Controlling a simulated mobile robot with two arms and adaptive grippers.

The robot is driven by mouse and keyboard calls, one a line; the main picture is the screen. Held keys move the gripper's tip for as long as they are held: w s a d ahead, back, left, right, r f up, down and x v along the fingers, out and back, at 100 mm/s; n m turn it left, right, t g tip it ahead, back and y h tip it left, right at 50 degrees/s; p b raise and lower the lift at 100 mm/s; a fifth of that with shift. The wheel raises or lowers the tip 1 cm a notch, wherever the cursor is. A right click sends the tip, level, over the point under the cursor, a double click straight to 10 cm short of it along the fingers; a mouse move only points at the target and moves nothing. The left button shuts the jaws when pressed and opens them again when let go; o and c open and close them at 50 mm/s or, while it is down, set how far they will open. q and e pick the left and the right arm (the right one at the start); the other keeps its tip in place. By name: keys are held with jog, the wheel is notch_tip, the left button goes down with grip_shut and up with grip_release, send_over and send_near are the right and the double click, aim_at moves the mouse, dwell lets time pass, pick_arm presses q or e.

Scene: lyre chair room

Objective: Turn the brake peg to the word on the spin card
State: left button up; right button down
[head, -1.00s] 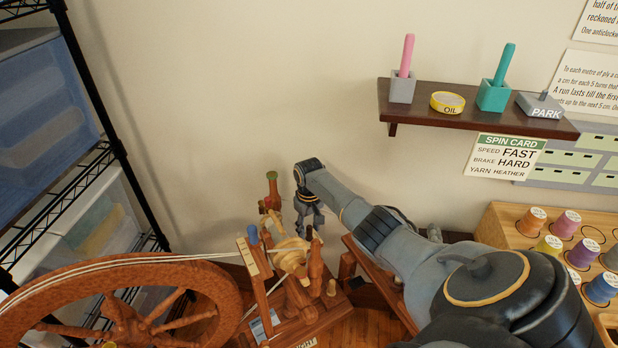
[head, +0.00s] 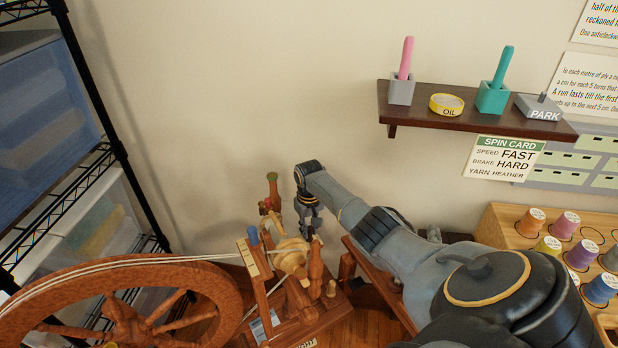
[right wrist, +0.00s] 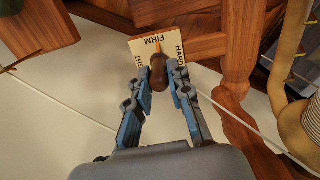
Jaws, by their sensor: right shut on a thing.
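The spin card (head: 505,158) hangs below the shelf in the head view and reads speed FAST, brake HARD, yarn HEATHER. The brake peg (right wrist: 159,72) is a dark brown knob in the right wrist view. It stands over a cream dial plate (right wrist: 146,44) with FIRM at the top, HARD at the right and a partly hidden word at the left. An orange pointer (right wrist: 157,47) lies towards FIRM. My right gripper (right wrist: 163,82) is shut on the peg; in the head view it (head: 309,222) is above the spinning wheel's frame. My left gripper is not in view.
The spinning wheel (head: 215,285) with its drive cord fills the lower left. A dark shelf (head: 420,112) holds a pink peg, an oil tin, a teal peg and a PARK block. A thread rack (head: 500,222) stands right. A wire rack with bins is left.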

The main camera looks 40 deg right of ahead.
jog(key=shift+r+m+p, duration=0.1)
jog(key=shift+m+p, duration=0.45)
jog(key=shift+m, duration=0.55)
jog(key=m+p, duration=0.1)
jog(key=m, duration=0.1)
jog(key=shift+m, duration=0.4)
jog(key=m+p, duration=0.1)
jog(key=m, duration=0.4)
jog(key=shift+m, duration=0.3)
jog(key=c, duration=1.2)
grip_release()
